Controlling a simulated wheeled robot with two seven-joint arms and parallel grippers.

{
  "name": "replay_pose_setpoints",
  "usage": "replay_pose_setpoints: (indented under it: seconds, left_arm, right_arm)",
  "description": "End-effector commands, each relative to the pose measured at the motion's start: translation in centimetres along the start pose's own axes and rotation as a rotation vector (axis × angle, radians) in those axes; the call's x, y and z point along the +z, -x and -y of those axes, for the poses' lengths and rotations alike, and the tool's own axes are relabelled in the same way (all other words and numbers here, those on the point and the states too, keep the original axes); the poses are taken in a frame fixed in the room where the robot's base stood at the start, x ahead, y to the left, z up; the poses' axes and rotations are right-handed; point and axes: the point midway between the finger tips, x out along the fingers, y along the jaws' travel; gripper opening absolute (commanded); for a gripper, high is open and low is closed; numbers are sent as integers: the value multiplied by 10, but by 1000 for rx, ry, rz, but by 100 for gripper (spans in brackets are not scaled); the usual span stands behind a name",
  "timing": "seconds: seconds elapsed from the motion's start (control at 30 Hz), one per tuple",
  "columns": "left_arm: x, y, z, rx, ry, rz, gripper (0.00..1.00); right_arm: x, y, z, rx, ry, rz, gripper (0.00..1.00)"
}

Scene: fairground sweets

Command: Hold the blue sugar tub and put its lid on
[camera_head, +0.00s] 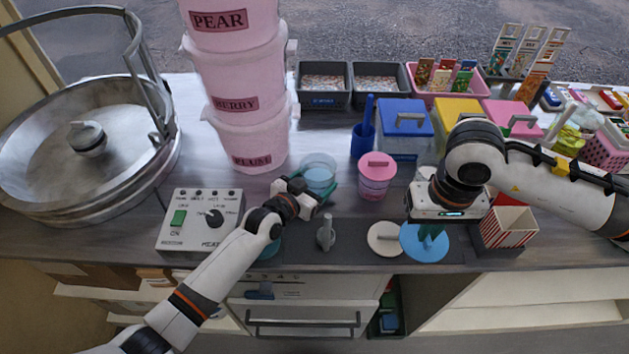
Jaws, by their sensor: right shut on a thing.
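The blue sugar tub (319,163) is a clear light-blue open tub on the counter, left of a pink lidded tub. My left gripper (318,190) is at its near side, with green fingers beside the tub's wall. I cannot tell whether they press on it. A round blue lid (416,250) is at the counter's front, over the dark mat. My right gripper (432,232) points down from above and is shut on the lid's handle, which the fingers mostly hide. I cannot tell whether the lid is lifted.
A pink tub (376,182), cream lid (384,237) and grey scoop-like object (326,234) stand between the grippers. A control box (200,222) and tall pink buckets (246,90) are left. A striped box (509,227) is right. Part of a teal disc shows under my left arm.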

Motion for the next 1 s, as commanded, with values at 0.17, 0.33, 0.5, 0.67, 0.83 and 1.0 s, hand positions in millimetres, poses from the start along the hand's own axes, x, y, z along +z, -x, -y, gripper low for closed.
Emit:
replay_pose_setpoints:
  seconds: [0.17, 0.33, 0.5, 0.67, 0.83, 1.0]
  left_arm:
    - [4, 0, 0, 0, 0, 8, 61]
    - [9, 1, 0, 0, 0, 8, 61]
    - [15, 3, 0, 0, 0, 8, 61]
    - [15, 3, 0, 0, 0, 7, 61]
    - [15, 3, 0, 0, 0, 8, 64]
    - [15, 3, 0, 0, 0, 8, 56]
  right_arm:
    - [0, 1, 0, 0, 0, 0, 0]
    - [0, 6, 0, 0, 0, 0, 0]
    - [0, 12, 0, 0, 0, 0, 0]
    - [0, 12, 0, 0, 0, 0, 0]
    - [0, 11, 0, 0, 0, 0, 0]
    - [0, 11, 0, 0, 0, 0, 0]
